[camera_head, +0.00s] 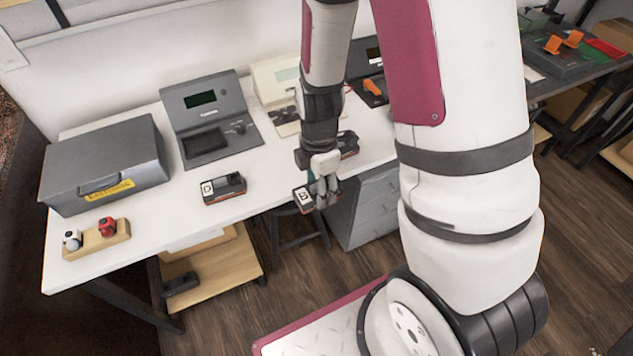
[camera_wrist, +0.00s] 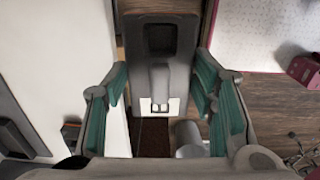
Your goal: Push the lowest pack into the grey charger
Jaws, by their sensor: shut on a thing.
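A dark pack marked B (camera_head: 303,197) is in my gripper (camera_head: 324,186), held out past the front edge of the white table. In the wrist view the pack (camera_wrist: 160,25) sits between the teal fingers of my gripper (camera_wrist: 161,85), which are shut on it. A pack marked D (camera_head: 223,188) lies on the table left of my gripper. Another dark pack (camera_head: 348,143) is behind my gripper, partly hidden. The grey charger (camera_head: 215,110) with a dark display stands at the back of the table. Charge levels cannot be read.
A cream charger (camera_head: 272,76) stands right of the grey one; a darker device is partly hidden behind my arm. A grey lidded box (camera_head: 105,155) with a yellow label and a wooden block (camera_head: 97,240) are at left. The white tabletop (camera_head: 165,220) has free room in front.

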